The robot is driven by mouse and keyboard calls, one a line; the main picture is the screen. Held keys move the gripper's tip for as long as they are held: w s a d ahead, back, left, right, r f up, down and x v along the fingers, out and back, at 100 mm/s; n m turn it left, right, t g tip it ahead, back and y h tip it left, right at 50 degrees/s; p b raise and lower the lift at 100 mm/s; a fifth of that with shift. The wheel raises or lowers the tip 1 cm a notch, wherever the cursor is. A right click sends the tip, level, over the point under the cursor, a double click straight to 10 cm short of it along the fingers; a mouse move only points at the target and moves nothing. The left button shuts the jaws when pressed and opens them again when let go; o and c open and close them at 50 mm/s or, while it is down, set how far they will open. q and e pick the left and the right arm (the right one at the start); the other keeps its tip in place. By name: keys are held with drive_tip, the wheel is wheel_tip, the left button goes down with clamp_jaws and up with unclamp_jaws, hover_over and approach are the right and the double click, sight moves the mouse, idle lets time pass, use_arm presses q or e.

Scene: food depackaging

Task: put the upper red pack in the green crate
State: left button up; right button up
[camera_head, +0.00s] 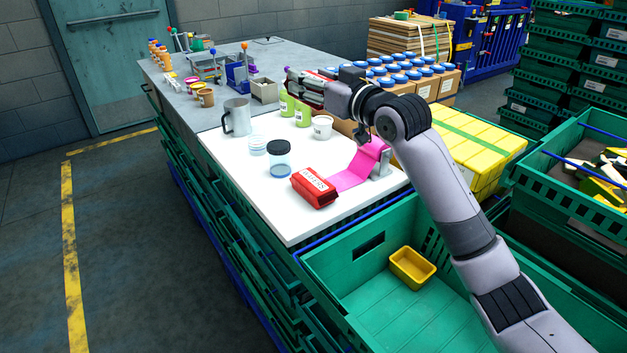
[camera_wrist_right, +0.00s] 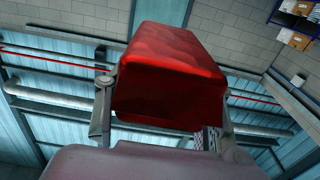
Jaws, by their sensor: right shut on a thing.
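My right gripper (camera_head: 303,87) is raised above the far part of the white table top, in the upper middle of the head view. It is shut on a red pack, which fills the middle of the right wrist view (camera_wrist_right: 168,75) between the two fingers. In the head view only slivers of this pack show at the fingers. Another red pack (camera_head: 314,187) with a white label lies on the white top. The green crate (camera_head: 345,262) stands at the near side, below the table edge, with a small yellow tub (camera_head: 412,267) inside. My left gripper is not in view.
A pink strip on a holder (camera_head: 380,163) stands beside the lying pack. A dark-lidded jar (camera_head: 280,160), a grey mug (camera_head: 237,117), green bottles (camera_head: 303,113) and a white cup (camera_head: 322,127) stand on the top. Yellow packs (camera_head: 475,150) are stacked to the right. The crate floor is mostly bare.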

drive_tip(key=shift+s, duration=0.1)
drive_tip(key=shift+f, duration=0.4)
wheel_tip(320, 180, down, 15)
drive_tip(key=shift+r+p, duration=0.2)
drive_tip(key=shift+p, duration=0.1)
drive_tip(key=shift+f, duration=2.15)
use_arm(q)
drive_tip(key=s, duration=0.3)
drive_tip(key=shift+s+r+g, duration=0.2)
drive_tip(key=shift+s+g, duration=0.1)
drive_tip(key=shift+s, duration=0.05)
